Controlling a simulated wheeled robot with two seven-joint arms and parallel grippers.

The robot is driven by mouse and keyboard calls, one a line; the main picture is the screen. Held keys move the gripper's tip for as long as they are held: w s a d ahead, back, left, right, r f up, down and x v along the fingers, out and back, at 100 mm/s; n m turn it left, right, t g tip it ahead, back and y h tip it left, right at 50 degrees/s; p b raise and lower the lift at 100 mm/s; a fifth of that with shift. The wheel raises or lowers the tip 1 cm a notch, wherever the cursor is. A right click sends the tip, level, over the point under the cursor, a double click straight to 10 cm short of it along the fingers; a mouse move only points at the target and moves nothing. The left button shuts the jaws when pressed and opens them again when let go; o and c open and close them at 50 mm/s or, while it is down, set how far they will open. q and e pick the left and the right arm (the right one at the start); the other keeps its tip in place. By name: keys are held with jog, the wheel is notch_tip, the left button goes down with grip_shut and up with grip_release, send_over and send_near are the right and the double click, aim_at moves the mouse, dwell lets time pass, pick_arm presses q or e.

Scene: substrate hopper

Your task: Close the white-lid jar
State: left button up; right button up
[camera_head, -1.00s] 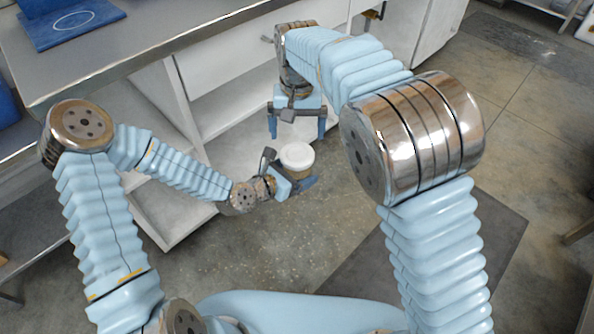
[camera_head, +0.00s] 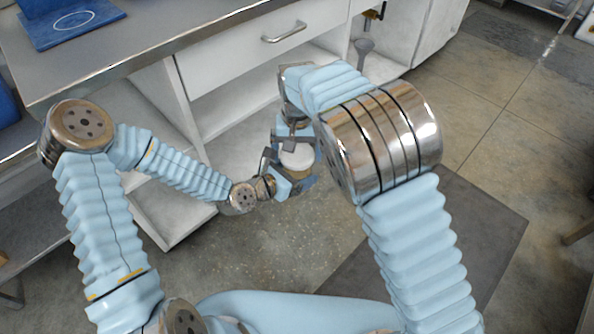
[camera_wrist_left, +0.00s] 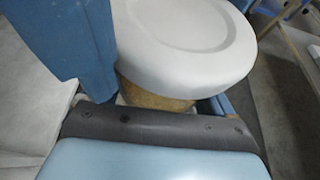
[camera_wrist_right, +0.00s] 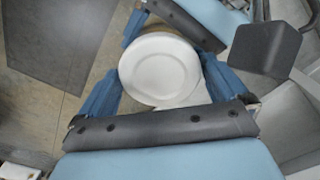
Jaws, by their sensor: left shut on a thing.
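The jar (camera_wrist_left: 155,100) has a tan body, mostly hidden under its wide white lid (camera_head: 297,156). The lid sits on top of the jar; I cannot tell how tightly. My left gripper (camera_head: 291,184) is shut on the jar body and holds it in the air in front of the bench. My right gripper (camera_wrist_right: 160,72) is open above the lid, with one blue finger on each side of it. In the right wrist view the lid (camera_wrist_right: 160,68) lies between the fingers with small gaps, so they seem not to touch it.
A white bench (camera_head: 235,58) with a drawer and open shelf stands behind the grippers. A blue board (camera_head: 68,22) lies on its grey top at the far left. The floor (camera_head: 260,250) below the jar is clear.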

jog(key=c, duration=0.8)
jog(key=shift+m, duration=0.8)
jog(key=shift+c, duration=0.2)
jog(key=o, duration=0.9)
notch_tip(320, 180, up, 12)
jog(key=shift+r, duration=0.1)
